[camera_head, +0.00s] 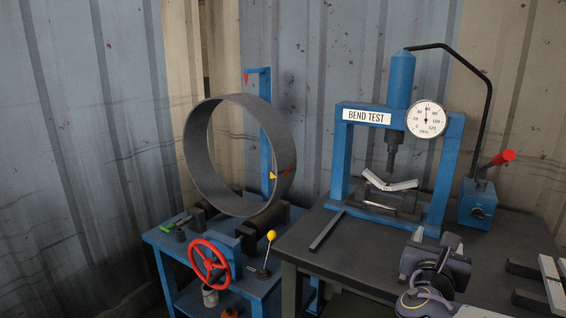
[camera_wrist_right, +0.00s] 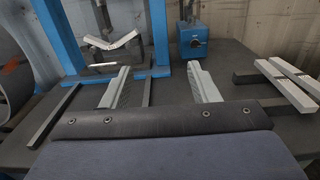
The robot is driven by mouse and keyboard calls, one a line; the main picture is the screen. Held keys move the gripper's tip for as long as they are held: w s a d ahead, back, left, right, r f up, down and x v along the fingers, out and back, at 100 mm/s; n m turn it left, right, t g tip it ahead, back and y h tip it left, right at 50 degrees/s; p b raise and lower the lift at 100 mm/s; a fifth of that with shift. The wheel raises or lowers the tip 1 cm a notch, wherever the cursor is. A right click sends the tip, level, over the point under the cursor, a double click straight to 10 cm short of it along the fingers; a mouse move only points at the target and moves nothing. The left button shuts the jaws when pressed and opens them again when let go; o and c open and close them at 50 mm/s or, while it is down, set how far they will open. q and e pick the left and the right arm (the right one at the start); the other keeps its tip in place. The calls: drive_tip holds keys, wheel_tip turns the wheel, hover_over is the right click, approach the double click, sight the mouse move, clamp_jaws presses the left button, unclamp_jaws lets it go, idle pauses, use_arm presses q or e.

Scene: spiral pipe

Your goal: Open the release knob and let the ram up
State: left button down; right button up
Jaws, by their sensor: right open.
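The blue bend-test press (camera_head: 449,170) stands on the dark bench. Its dark ram (camera_head: 391,156) points down at a strip bent into a shallow V (camera_head: 390,184), also in the right wrist view (camera_wrist_right: 128,40); I cannot tell whether they touch. The blue pump box (camera_head: 467,212) is right of the press, with a red-tipped lever (camera_head: 504,157). A small dark round knob (camera_head: 478,213) is on its front face; the box also shows in the wrist view (camera_wrist_right: 189,50). My right gripper (camera_head: 434,238) is open and empty, in front of the press and short of the box. My left gripper is out of view.
A round gauge (camera_head: 426,118) is on the press. A loose dark bar (camera_head: 326,231) lies left on the bench. Pale strips on dark bars (camera_wrist_right: 287,80) lie right. A blue roller stand with a large grey ring (camera_head: 222,207) and red handwheel (camera_head: 209,264) stands left.

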drive_tip(key=s+d+f+m+g+y+b, duration=0.1)
drive_tip(key=s+d+f+m+g+b, duration=0.2)
drive_tip(key=s+f+m+g, duration=0.35)
drive_tip(key=s+d+f+m+g+y+b, duration=0.1)
drive_tip(key=s+d+f+m+g+b, duration=0.15)
drive_tip(key=s+f+m, duration=0.7)
use_arm(q)
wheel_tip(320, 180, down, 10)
drive_tip(key=b, duration=0.5)
use_arm(e)
drive_tip(key=s+a+f+m+y, duration=0.5)
drive_tip(key=s+a+m, duration=0.1)
drive_tip(key=a+m, duration=0.2)
drive_tip(key=s+a+f+m+y, duration=0.5)
drive_tip(key=a+m+y, duration=0.1)
drive_tip(key=a+m, duration=0.15)
use_arm(q)
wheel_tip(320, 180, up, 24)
drive_tip(key=p, duration=2.4)
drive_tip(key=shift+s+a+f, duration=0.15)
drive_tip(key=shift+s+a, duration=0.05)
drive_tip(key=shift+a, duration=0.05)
use_arm(e)
wheel_tip(320, 180, up, 24)
drive_tip(key=shift+s+a+g, duration=0.15)
drive_tip(key=shift+a+g, duration=0.15)
drive_tip(key=shift+g, duration=0.1)
drive_tip(key=shift+f, duration=0.1)
